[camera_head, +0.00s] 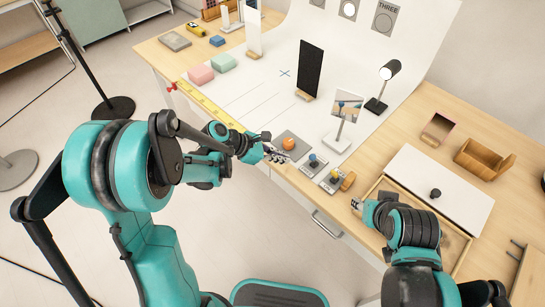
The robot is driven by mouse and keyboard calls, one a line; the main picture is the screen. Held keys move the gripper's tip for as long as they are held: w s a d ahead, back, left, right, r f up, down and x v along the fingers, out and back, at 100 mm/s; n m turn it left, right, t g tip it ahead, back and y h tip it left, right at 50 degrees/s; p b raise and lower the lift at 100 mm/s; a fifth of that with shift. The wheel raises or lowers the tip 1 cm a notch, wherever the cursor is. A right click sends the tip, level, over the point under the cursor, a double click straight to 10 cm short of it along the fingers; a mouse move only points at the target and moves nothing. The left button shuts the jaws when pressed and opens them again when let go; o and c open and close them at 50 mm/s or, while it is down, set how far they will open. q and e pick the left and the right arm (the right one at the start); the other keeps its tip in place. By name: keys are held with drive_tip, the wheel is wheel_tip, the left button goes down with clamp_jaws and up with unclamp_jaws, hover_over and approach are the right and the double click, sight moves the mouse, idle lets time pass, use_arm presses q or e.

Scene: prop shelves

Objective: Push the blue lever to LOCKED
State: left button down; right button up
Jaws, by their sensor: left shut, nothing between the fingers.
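An orange ball (289,144) on a grey mat lies between my left gripper and the blue lever. A small wooden block (348,181) sits right of the levers. A white board (455,190) lies right.

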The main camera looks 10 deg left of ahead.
use_arm(q)
drive_tip(key=d, duration=0.1)
drive_tip(key=w+d+f+b, duration=0.1)
drive_tip(key=d, duration=0.2)
drive_tip(key=shift+w+d+f, duration=0.3)
drive_tip(key=shift+w+d, duration=0.1)
drive_tip(key=shift+w+d+r+b, duration=0.1)
drive_tip(key=shift+w+d+b, duration=0.2)
drive_tip(key=shift+d, duration=0.1)
drive_tip(key=shift+d+r+p, duration=0.1)
drive_tip(key=shift+r+p, duration=0.15)
drive_tip(key=shift+p, duration=0.1)
drive_tip(key=shift+w, duration=0.15)
